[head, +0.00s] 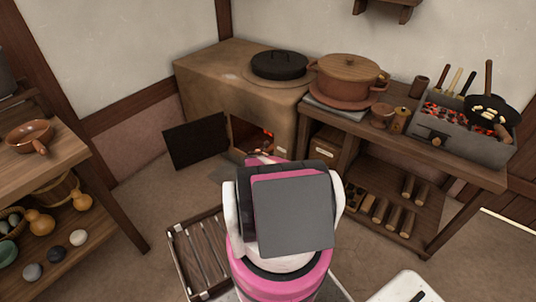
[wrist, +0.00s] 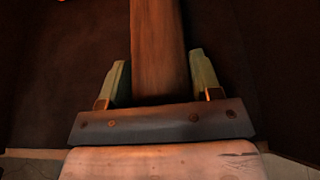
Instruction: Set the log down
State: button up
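In the wrist view, a brown wooden log (wrist: 158,50) runs lengthwise away from me between the two green fingers of my gripper (wrist: 160,78). Both fingers lie close against its sides, and the gripper looks shut on it. Dark walls surround the log, and a small orange glow shows at the top left. In the head view, my arm reaches toward the firebox opening (head: 240,130) of the clay stove (head: 215,85), where embers glow. My gripper and the held log are hidden behind the arm there. The log's far end is out of the wrist view.
A dark door panel (head: 196,142) stands open left of the firebox. A black lidded pan (head: 279,65) sits on the stove. Several logs (head: 380,211) lie on the lower shelf of the right bench (head: 455,168). A slatted rack (head: 187,262) is on the floor, and a table (head: 70,150) stands left.

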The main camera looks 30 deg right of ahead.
jog(key=o, duration=0.3)
jog(key=shift+r, duration=0.25)
jog(key=s+a+r+m+g+y, duration=0.1)
jog(key=s+a+r+m+y, duration=0.3)
jog(key=a+r, duration=0.9)
jog(key=s+a+r+m+g+y, duration=0.2)
jog(key=s+a+r+m+y, duration=0.2)
jog(key=s+a+r+m, duration=0.7)
jog(key=s+a+r+m+g+y, duration=0.2)
jog(key=s+a+r+m+y, duration=0.2)
jog(key=a+r, duration=1.1)
jog(key=s+a+m, duration=0.3)
jog(key=s+a, duration=0.2)
jog(key=shift+s+a+y, duration=0.25)
jog(key=shift+s+y, duration=0.05)
jog(key=shift+s, duration=0.1)
